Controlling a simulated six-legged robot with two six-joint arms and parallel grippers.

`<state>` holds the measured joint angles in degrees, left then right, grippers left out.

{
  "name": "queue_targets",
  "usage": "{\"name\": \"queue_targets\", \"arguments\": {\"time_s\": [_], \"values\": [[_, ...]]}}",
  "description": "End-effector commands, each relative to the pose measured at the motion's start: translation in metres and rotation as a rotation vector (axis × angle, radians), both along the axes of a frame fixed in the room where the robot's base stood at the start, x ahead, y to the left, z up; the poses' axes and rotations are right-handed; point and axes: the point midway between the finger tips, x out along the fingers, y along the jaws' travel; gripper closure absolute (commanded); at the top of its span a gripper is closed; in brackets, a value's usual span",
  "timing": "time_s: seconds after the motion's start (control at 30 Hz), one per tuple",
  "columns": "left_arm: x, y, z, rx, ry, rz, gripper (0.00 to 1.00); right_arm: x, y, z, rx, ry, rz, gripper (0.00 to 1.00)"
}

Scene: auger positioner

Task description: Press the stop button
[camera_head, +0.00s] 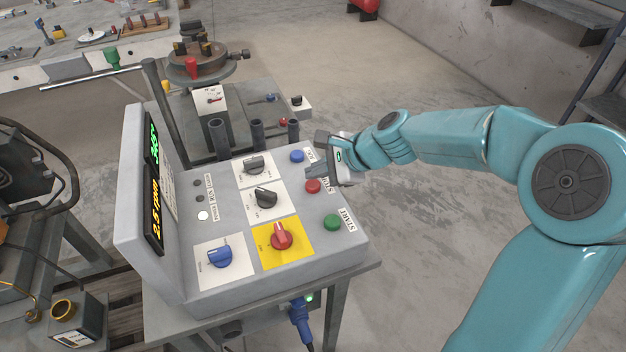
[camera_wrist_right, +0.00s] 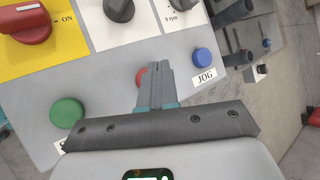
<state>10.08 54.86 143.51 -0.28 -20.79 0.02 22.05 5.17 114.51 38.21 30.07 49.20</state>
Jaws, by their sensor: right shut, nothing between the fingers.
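The red stop button (camera_head: 313,186) sits on the sloped grey control panel (camera_head: 215,297), between the blue jog button (camera_head: 297,156) and the green start button (camera_head: 332,222). My right gripper (camera_head: 318,172) is shut and empty, with its fingertips close above the stop button. In the right wrist view the shut fingers (camera_wrist_right: 154,82) cover most of the stop button, and only its left edge (camera_wrist_right: 139,77) shows. I cannot tell whether the fingertips touch it. My left gripper is not in view.
A red knob on a yellow plate (camera_head: 282,236), a blue knob (camera_head: 219,257) and two black knobs share the panel. A display (camera_head: 154,190) stands on its left side and reads 2.5 rpm. A rotary positioner (camera_head: 200,66) stands behind. Open floor lies to the right.

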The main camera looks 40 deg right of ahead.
Motion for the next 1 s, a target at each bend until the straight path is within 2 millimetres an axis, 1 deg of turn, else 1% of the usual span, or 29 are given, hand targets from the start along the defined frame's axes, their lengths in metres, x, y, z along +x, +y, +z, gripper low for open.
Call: {"name": "queue_targets", "arguments": {"time_s": [0.17, 0.27, 0.7, 1.0], "values": [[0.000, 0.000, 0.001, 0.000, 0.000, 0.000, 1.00, 0.000, 0.000, 0.001, 0.000, -0.001, -0.001, 1.00], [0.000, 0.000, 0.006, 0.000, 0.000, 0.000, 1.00, 0.000, 0.000, 0.007, 0.000, -0.001, -0.001, 1.00], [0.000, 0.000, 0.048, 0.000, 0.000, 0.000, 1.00, 0.000, 0.000, 0.051, -0.001, -0.001, 0.000, 1.00], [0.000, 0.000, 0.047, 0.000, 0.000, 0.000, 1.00, 0.000, 0.000, 0.050, 0.000, -0.001, -0.001, 1.00]]}}
